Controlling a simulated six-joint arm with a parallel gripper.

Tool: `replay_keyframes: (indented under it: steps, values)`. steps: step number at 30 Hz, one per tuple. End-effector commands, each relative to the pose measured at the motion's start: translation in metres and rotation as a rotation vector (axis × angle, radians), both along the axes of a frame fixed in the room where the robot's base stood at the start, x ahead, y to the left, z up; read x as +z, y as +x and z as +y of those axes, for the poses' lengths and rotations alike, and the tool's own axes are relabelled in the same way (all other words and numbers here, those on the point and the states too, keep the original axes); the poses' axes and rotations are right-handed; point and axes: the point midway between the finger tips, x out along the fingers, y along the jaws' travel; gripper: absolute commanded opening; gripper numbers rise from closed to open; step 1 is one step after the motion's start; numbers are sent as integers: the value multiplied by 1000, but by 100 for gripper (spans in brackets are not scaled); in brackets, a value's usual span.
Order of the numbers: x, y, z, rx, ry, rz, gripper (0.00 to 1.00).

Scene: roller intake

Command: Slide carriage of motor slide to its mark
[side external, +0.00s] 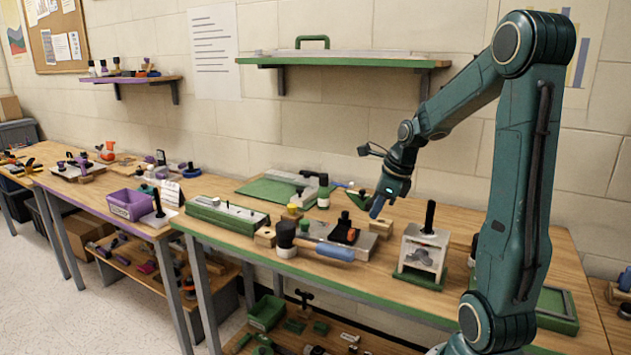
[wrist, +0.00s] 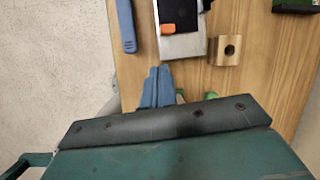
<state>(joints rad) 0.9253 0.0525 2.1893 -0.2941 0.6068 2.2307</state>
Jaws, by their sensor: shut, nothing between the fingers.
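The motor slide (side external: 322,244) is a flat grey metal plate on the green-edged workbench. Its black carriage (side external: 345,232) sits on it, with an orange or red part on top. In the wrist view the bare end of the plate (wrist: 184,46) shows at the top, with the carriage (wrist: 182,13) and its orange patch (wrist: 168,28) beyond it. My gripper (side external: 376,210) is above the bench, behind and to the right of the carriage. Its blue fingers (wrist: 157,80) are together and empty, apart from the plate in the wrist view. I cannot make out the mark.
A mallet with a blue handle (side external: 327,250) lies along the plate's front side. A wooden block with a hole (wrist: 226,50) stands beside the plate's end. A grey fixture on a green base (side external: 424,252) stands to the right. Green-and-grey equipment (side external: 228,213) lies left.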

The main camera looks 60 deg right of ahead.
Motion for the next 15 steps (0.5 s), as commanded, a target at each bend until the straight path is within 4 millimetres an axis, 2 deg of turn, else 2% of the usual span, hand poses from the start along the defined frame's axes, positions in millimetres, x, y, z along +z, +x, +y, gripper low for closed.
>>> replay_keyframes:
  steps: [4, 15]
  values:
    - [-5, -2, -10, -81, 31, -8, 0]
    - [-8, -1, -11, -92, 36, -8, 0]
